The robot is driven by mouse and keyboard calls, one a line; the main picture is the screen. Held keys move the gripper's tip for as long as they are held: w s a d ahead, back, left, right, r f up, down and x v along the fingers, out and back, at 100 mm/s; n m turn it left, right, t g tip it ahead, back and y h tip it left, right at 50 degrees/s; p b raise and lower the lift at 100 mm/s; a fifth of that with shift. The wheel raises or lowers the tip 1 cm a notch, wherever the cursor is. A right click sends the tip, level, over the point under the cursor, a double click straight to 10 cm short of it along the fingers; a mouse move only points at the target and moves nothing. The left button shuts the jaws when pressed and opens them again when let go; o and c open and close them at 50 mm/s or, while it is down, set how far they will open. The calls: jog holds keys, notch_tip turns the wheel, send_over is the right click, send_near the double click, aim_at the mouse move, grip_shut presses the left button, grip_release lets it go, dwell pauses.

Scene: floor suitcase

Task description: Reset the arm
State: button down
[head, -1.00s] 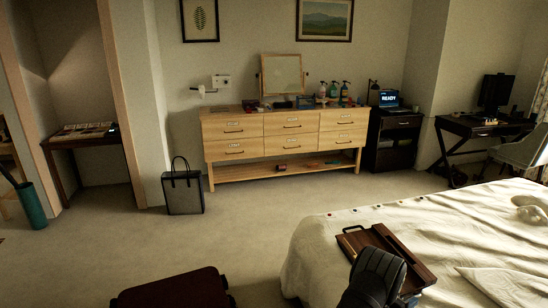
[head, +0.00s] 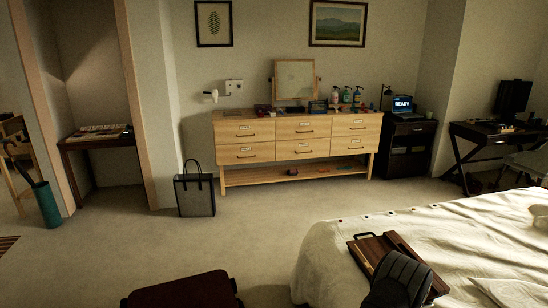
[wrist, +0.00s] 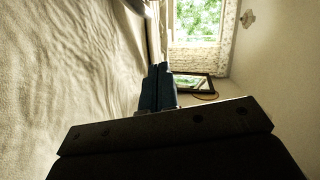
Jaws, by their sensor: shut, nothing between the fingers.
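My gripper (wrist: 158,88) shows in the wrist view as two dark fingers side by side, shut with nothing between them. Pale crumpled cloth fills the left of that view, beside the fingers. In the head view a dark, ribbed part of my arm shows at the bottom right, in front of the bed (head: 335,255); the fingers cannot be made out there. A dark red suitcase (head: 185,292) lies on the floor at the bottom edge, partly cut off.
A dark wooden tray (head: 366,262) lies on the bed beside my arm. A wooden dresser (head: 297,138) with bottles and a mirror stands at the back wall. A grey bag (head: 195,196) stands on the floor. The carpet between dresser and suitcase is clear.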

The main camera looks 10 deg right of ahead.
jog(key=v, duration=0.7)
jog(key=shift+a, duration=0.45)
jog(key=x, duration=1)
jog(key=w, duration=0.3)
jog(key=shift+w+a+f, duration=0.2)
jog(key=shift+f, duration=0.1)
jog(key=shift+s+d+f, duration=0.1)
jog(key=shift+s, duration=0.25)
jog(key=s, duration=1.1)
jog(key=s+r, duration=0.1)
jog(key=s, duration=0.4)
jog(key=shift+s, duration=0.4)
jog(key=v, duration=1)
jog(key=shift+f, duration=0.1)
jog(key=shift+d+m+g, duration=0.25)
jog(key=shift+m+g, duration=0.05)
jog(key=shift+g, duration=0.1)
jog(key=shift+s+d+m+g, duration=0.2)
jog(key=shift+s+m+g, duration=0.1)
jog(key=shift+g, duration=0.2)
jog(key=m+g+y, duration=0.1)
jog(key=s+m+g+y, duration=0.1)
jog(key=g, duration=0.1)
jog(key=shift+d, duration=0.2)
jog(key=shift+s, duration=0.1)
